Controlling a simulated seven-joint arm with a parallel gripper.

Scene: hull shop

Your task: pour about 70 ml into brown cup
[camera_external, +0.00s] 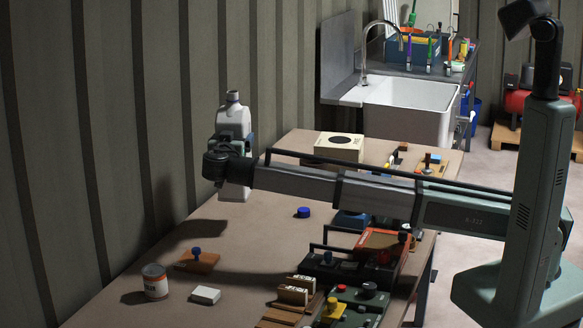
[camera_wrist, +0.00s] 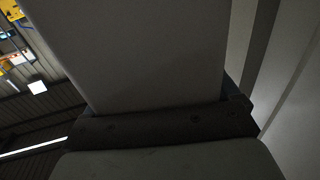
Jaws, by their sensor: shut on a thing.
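A white bottle (camera_external: 233,120) with a narrow neck stands upright in my gripper (camera_external: 238,146), at the left of the workbench (camera_external: 255,235) in the external view. My gripper is shut around the bottle's middle. The bottle's pale wall (camera_wrist: 130,50) fills much of the wrist view, with a dark gripper part across its lower edge. I cannot tell whether the bottle's base touches the bench. A blue cap (camera_external: 303,212) lies on the bench to the right. I cannot make out a brown cup in either view.
A can with an orange label (camera_external: 156,285), a white block (camera_external: 206,295) and a brown block with a blue knob (camera_external: 197,260) are at front left. Tools and cases (camera_external: 355,265) crowd the front right. A beige box (camera_external: 339,146) stands behind. Bench between is clear.

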